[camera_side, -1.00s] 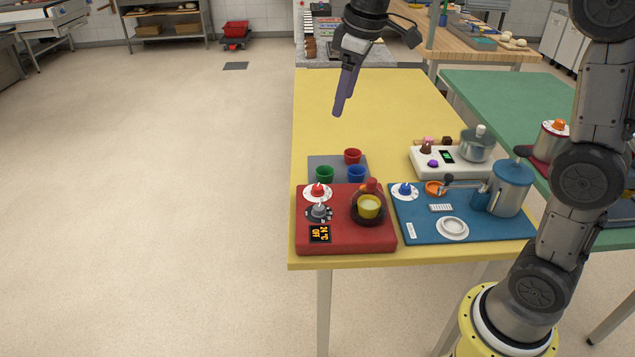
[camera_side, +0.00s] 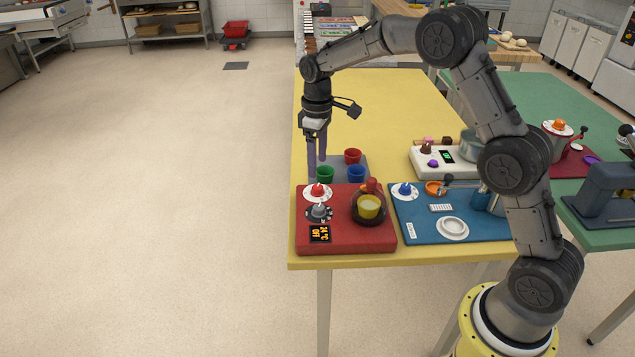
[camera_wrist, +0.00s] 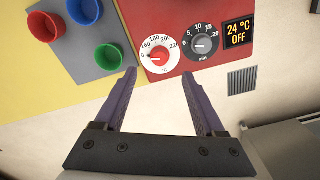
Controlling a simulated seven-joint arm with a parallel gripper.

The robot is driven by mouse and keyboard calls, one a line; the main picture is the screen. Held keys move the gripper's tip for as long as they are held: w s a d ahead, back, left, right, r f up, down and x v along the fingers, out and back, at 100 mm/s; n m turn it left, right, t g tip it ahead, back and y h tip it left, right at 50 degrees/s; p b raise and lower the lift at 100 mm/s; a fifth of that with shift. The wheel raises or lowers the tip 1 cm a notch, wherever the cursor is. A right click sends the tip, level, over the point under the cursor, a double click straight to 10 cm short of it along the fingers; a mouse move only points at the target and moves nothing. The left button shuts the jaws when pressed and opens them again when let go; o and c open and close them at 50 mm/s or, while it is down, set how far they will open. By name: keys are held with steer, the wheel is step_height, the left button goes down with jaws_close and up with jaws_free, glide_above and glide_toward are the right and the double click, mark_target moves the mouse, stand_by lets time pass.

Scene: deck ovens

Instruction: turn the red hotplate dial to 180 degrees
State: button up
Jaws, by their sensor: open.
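The red hotplate (camera_side: 345,238) sits at the front left corner of the yellow table. Its red dial (camera_side: 318,191) has a white numbered scale around it; the dial also shows in the wrist view (camera_wrist: 159,57), and the scale reads 0 to 220. A grey timer dial (camera_wrist: 202,45) is beside it. The hotplate display (camera_wrist: 238,33) reads 24 °C and OFF. My gripper (camera_side: 317,168) is open and empty, pointing down above and just behind the red dial. In the wrist view, the dial lies ahead of and between the open fingertips (camera_wrist: 164,73), not touching them.
Red, green (camera_side: 325,174) and blue cups stand on a grey mat (camera_side: 316,160) behind the hotplate. A pan with yellow contents (camera_side: 369,207) stands on the hotplate's right. A blue board (camera_side: 415,233) with a blue dial (camera_side: 404,190) lies to the right. Floor is open to the left.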

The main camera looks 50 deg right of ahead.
mark_target(317, 187)
step_height(317, 187, down, 7)
steer(key=shift+f, duration=0.15)
steer(key=shift+c, duration=0.2)
jaws_close()
stand_by(0.3)
